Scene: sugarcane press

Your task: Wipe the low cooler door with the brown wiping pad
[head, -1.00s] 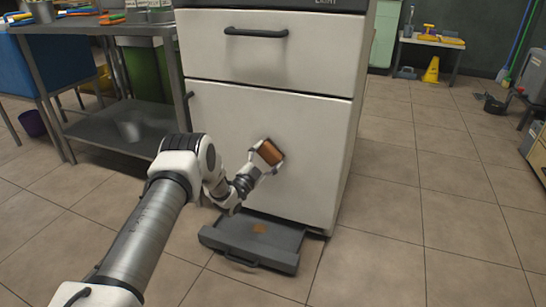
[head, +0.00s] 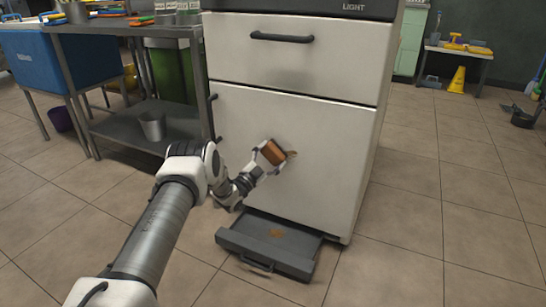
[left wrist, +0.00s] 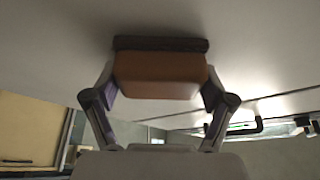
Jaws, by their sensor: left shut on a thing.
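The low cooler door (head: 325,160) is the large white panel below the drawer front. My left gripper (head: 262,161) is shut on the brown wiping pad (head: 272,152), in front of the middle-left of the door. In the left wrist view, the pad (left wrist: 160,75) sits between the two fingers, its dark face (left wrist: 160,44) against or very close to the pale door surface. A small brownish mark (head: 291,154) shows on the door just right of the pad. My right gripper is out of view.
A dark grey pull-out tray (head: 240,243) with a brown spot juts out at floor level under the door. A steel table (head: 120,130) with a metal cup (head: 152,126) on its shelf stands left.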

